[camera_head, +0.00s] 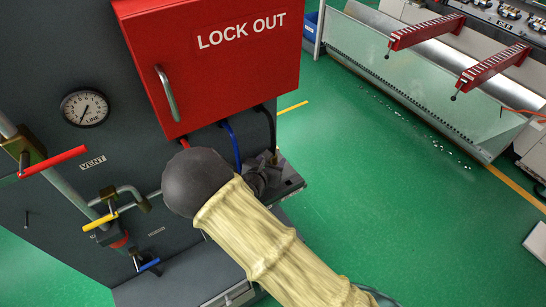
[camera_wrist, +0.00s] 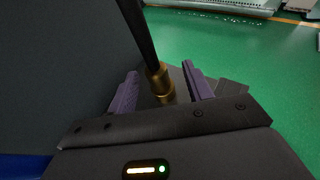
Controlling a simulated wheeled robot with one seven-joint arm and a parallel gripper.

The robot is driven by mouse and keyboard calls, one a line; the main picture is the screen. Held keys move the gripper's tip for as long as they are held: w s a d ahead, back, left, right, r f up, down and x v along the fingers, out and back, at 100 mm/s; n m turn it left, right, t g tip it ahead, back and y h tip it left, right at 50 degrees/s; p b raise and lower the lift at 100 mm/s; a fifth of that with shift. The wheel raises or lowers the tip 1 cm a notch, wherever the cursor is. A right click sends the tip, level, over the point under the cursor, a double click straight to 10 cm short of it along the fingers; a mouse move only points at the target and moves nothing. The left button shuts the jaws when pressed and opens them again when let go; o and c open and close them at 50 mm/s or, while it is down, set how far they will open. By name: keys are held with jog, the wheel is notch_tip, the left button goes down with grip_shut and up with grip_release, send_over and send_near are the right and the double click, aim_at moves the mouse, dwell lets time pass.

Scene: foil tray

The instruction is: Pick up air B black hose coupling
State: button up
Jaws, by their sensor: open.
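The black hose (camera_wrist: 136,30) comes down from the top of the wrist view and ends in a brass coupling (camera_wrist: 160,83). The coupling sits between the two purple-grey fingers of my gripper (camera_wrist: 159,72), with a visible gap on each side. The fingers are open. In the head view the black hose (camera_head: 271,128) hangs from the right underside of the red box, down to my gripper (camera_head: 264,176). My covered arm hides part of the gripper there, and the coupling is hard to make out.
The red lockout box (camera_head: 225,60) hangs just above my gripper. A blue hose (camera_head: 234,146) and a red hose (camera_head: 185,143) hang to the left. The dark panel (camera_head: 50,150) carries a gauge, valves and pipes. Green floor (camera_head: 370,190) is open to the right.

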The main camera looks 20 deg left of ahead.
aim_at(276, 155)
jog(key=shift+w+f+p, duration=0.15)
jog(key=shift+w+p, duration=0.4)
jog(key=p+x, duration=0.1)
jog(key=x, duration=0.3)
jog(key=shift+a+f+p, duration=0.15)
jog(key=shift+f+p, duration=0.05)
jog(key=shift+p, duration=0.2)
jog(key=shift+s, duration=0.1)
jog(key=shift+c, duration=0.4)
grip_shut()
